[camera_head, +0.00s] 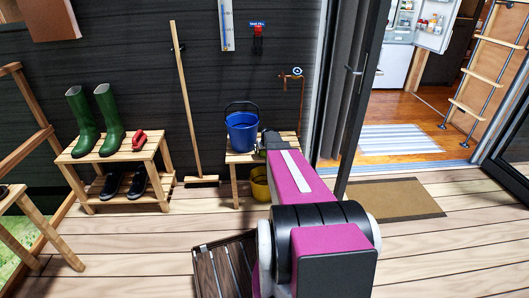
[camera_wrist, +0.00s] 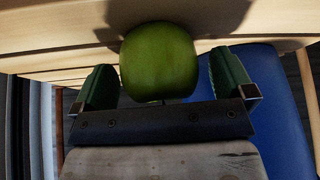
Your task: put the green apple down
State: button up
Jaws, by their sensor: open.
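The green apple (camera_wrist: 160,62) is in the middle of the wrist view, between the two green fingers of my gripper (camera_wrist: 163,85). The fingers are spread, with a visible gap on each side of the apple. The apple is against the pale wooden slats of a small bench (camera_wrist: 60,60) and casts a shadow on them. In the head view my arm reaches to the right end of this bench (camera_head: 234,158) and hides most of the gripper and apple.
A blue bucket (camera_head: 242,131) stands on the bench beside my gripper; its blue side fills the right of the wrist view (camera_wrist: 262,100). A yellow bucket (camera_head: 260,187) is below. A dark slatted crate (camera_head: 222,266) is on the deck. An open doorway is at right.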

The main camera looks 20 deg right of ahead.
jog(key=shift+w+f, duration=0.2)
jog(key=shift+f, duration=0.15)
jog(key=c, duration=1.1)
jog(key=shift+r, duration=0.2)
